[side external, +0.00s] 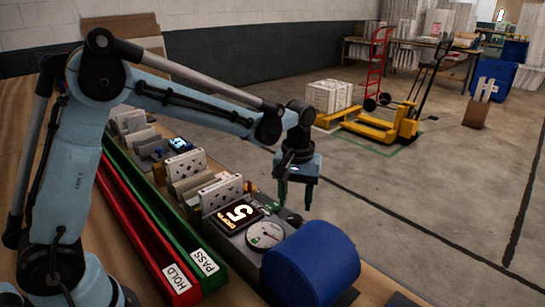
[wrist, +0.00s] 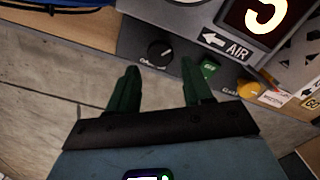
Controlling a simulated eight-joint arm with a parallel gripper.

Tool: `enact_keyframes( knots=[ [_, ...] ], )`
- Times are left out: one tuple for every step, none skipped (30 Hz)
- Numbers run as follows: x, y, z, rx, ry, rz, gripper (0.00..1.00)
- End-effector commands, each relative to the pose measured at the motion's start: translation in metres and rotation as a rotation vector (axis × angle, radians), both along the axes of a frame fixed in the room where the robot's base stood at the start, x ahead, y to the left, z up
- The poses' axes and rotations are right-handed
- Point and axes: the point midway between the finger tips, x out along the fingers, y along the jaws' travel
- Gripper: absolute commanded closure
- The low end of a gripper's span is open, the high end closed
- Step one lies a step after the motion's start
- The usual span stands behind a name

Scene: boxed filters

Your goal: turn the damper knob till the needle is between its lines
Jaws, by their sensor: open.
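The black damper knob (wrist: 160,53) sits on the grey panel in the wrist view, with a pale pointer mark and a partly readable label. My gripper (wrist: 160,68) is open, its two green fingers apart and empty, with the knob ahead of and between the tips. In the side view my gripper (side external: 296,198) points down beside the panel's far edge. The round white dial (side external: 264,235) with a green part lies next to the blue drum; its needle is too small to read. The wrist view cuts off nearly all of the dial.
A lit display (side external: 240,213) reads 5. A green button (wrist: 208,68) and a yellow knob (wrist: 248,90) sit right of the black knob. Red and green bins (side external: 143,227) run along the left.

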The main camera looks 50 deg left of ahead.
Motion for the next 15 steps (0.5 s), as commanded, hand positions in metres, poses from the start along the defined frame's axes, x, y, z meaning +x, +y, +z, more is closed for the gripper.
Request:
enact_keyframes(
  knots=[
    [0.000,0.000,-0.009,0.000,0.000,0.000,0.50],
    [0.001,0.000,-0.014,0.000,0.000,0.000,0.50],
    [0.000,0.000,-0.020,0.000,0.000,0.000,0.50],
    [0.000,0.000,-0.024,0.000,0.000,0.000,0.50],
    [0.000,0.000,-0.028,-0.001,-0.001,0.000,0.50],
    [0.000,0.000,-0.032,-0.001,-0.001,0.000,0.50],
    [0.000,0.000,-0.035,-0.001,-0.001,0.000,0.50],
    [0.001,0.000,-0.038,-0.001,-0.001,0.000,0.50],
    [0.000,0.000,-0.041,0.000,-0.001,0.000,0.50],
    [0.000,0.000,-0.043,0.000,-0.001,0.000,0.50],
    [0.000,0.000,-0.044,0.000,-0.001,0.000,0.50],
    [0.000,0.000,-0.046,0.000,-0.001,0.000,0.50],
    [0.000,0.000,-0.047,0.000,-0.001,0.000,0.50],
    [0.000,0.000,-0.047,0.000,-0.001,0.000,0.50],
    [0.000,0.000,-0.048,0.000,-0.001,0.000,0.50]
  ],
)
